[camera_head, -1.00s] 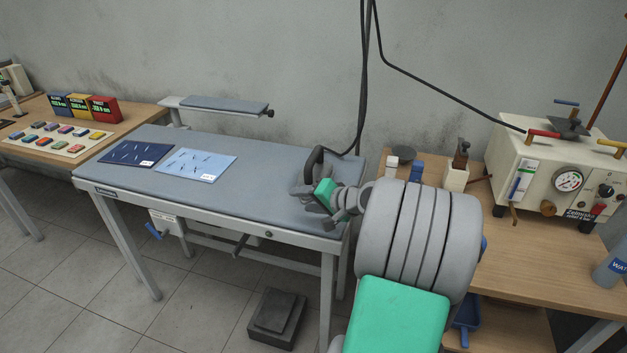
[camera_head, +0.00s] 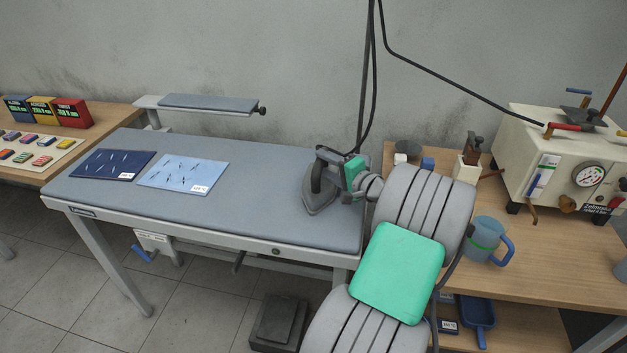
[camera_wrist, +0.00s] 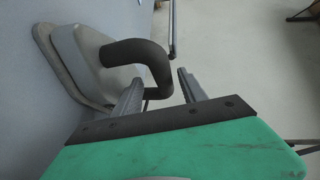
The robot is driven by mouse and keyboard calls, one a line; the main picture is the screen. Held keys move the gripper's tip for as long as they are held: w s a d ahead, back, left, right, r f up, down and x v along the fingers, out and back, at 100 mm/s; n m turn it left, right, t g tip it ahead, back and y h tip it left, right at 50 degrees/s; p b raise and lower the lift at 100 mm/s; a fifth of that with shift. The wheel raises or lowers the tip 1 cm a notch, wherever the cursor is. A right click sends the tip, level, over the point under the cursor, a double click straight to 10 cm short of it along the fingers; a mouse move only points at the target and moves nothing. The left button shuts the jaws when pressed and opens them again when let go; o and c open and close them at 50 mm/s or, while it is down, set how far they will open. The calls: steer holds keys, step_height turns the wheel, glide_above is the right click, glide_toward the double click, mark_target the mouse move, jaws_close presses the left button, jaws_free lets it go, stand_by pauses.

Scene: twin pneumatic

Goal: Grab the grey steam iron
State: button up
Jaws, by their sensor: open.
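The grey steam iron (camera_head: 320,203) rests on the right end of the grey padded ironing table, with its dark handle on top. In the wrist view, the iron's body (camera_wrist: 85,62) is at the upper left, and its dark curved handle reaches toward the space between my fingertips. My gripper (camera_head: 341,172) is right beside the iron on its right side. In the wrist view my gripper (camera_wrist: 160,78) is open, its two fingers apart on either side of the handle's end. I cannot tell whether a finger touches the handle.
The ironing table (camera_head: 240,205) carries a dark blue cloth (camera_head: 112,164) and a light blue cloth (camera_head: 182,174) at left. A cable hangs behind the iron. A wooden table at right holds a blue mug (camera_head: 487,240) and a cream steam unit (camera_head: 555,150) with a gauge.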

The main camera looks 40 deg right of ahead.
steer(key=w, duration=0.2)
steer(key=w+p, duration=0.1)
steer(key=w, duration=0.2)
steer(key=shift+w+d+f, duration=0.1)
steer(key=shift+w+f, duration=0.1)
steer(key=shift+w, duration=0.1)
jaws_close()
stand_by(1.0)
steer(key=shift+r, duration=0.3)
